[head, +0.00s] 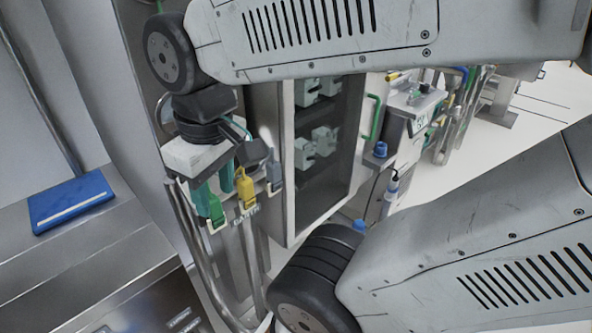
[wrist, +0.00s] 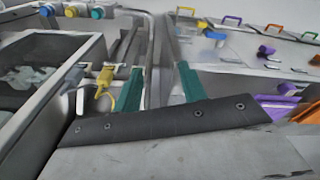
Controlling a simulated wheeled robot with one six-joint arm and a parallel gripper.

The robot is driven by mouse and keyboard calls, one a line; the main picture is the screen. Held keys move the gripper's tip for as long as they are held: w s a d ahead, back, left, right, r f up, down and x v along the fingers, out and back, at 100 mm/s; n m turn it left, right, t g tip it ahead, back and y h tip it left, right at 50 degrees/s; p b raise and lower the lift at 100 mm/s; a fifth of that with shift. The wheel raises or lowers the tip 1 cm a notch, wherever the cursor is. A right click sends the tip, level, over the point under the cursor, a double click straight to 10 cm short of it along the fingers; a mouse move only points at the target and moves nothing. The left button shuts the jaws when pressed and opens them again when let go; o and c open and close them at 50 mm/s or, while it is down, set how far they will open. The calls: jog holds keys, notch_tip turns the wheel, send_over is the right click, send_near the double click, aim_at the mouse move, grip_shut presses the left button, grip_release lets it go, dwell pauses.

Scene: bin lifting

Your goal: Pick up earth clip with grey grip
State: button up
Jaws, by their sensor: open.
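The earth clip with the grey grip (head: 274,178) hangs at the right end of a short row of clips in the head view. A yellow clip (head: 245,190) hangs left of it and a green clip (head: 216,210) further left. My gripper (head: 213,190) is open, its teal fingers pointing down by the green and yellow clips, left of the grey one. Nothing shows between the fingers in the wrist view (wrist: 160,67). There the yellow clip (wrist: 104,86) is left of the fingers; I cannot make out the grey grip surely.
A steel counter with a blue flat case (head: 70,201) is at the left. An open cabinet (head: 285,150) with white devices stands right of the clips. Vertical pipes (head: 250,255) run below them. Purple and orange handled items (wrist: 280,105) are at the right in the wrist view.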

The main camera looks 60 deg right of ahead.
jog(key=w+d+f+n, duration=0.3)
jog(key=w+d+n, duration=0.2)
jog(key=w+d, duration=0.35)
jog(key=n+g, duration=0.1)
jog(key=n, duration=0.8)
send_over(274, 175)
jog(key=w+d, duration=0.1)
jog(key=d, duration=0.1)
jog(key=f, duration=1.1)
jog(key=shift+w+a, duration=0.15)
jog(key=shift+a, duration=0.05)
notch_tip(274, 175, down, 7)
jog(key=shift+f, duration=0.5)
grip_shut()
